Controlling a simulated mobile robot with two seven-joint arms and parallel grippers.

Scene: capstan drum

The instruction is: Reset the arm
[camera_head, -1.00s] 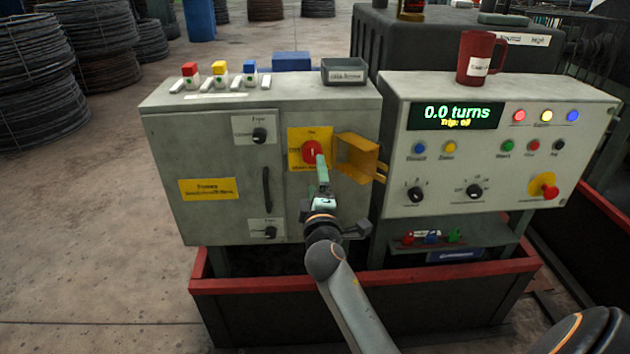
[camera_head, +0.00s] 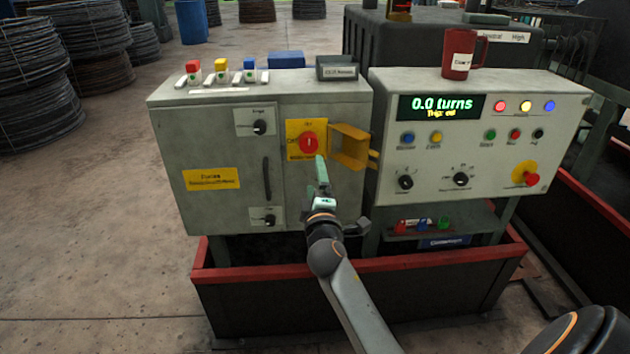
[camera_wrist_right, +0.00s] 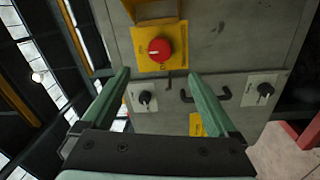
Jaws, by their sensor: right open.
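My right gripper (camera_head: 322,172) is in front of the grey cabinet (camera_head: 215,150), just below and right of the red rotary switch (camera_head: 308,143) on its yellow plate. In the right wrist view the two green fingers (camera_wrist_right: 160,95) are spread apart with nothing between them. The red switch (camera_wrist_right: 159,50) shows there beyond the fingertips, apart from them. A yellow hinged guard (camera_head: 349,146) stands swung out to the right of the switch. My left gripper is not in view.
A control panel (camera_head: 440,148) at right shows "0.0 turns", with buttons, knobs and a red emergency stop (camera_head: 530,179). A red mug (camera_head: 460,58) stands on top. A red-rimmed bin (camera_head: 270,270) lies below.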

